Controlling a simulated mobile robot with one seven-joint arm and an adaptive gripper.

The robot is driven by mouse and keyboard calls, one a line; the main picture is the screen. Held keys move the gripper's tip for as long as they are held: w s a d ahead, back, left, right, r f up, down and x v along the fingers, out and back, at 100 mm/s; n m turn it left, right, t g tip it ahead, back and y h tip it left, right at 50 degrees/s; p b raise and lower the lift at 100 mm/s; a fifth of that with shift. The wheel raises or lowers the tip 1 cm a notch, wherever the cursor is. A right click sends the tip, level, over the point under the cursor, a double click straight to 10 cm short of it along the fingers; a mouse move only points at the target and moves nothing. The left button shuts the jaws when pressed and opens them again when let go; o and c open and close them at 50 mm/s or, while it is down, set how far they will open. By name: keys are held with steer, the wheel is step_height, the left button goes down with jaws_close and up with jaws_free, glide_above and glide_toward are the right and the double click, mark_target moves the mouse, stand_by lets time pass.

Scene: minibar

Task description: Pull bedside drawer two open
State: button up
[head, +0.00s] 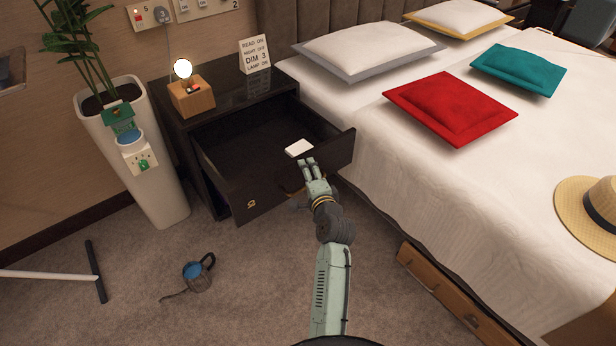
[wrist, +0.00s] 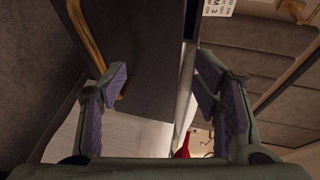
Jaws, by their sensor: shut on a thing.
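Bedside drawer two (head: 262,190) is the dark drawer with a gold "2" on its front. It stands far out of the dark bedside cabinet (head: 205,180), and its inside shows. My gripper (head: 308,166) is at the right half of the drawer front, with its fingertips by the top edge. In the wrist view, my gripper (wrist: 160,88) has a dark panel (wrist: 155,55) between its fingers, and it is shut on the drawer. The exact contact and the handle are hard to make out.
A white flat item (head: 298,148) lies in the drawer. A lamp (head: 190,92) and a sign (head: 255,54) stand on the cabinet. The bed (head: 470,190) is close on the right. A tall planter (head: 150,180) stands left.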

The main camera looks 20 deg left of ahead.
steer(key=shift+s+d+r, duration=0.2)
steer(key=shift+s+r, duration=0.15)
steer(key=shift+s, duration=0.1)
steer(key=shift+c, duration=0.6)
steer(key=f+p+v, duration=0.2)
steer(key=v, duration=0.6)
steer(key=shift+s+d+r, duration=0.2)
steer(key=shift+s+r, duration=0.05)
steer(key=shift+s, duration=0.1)
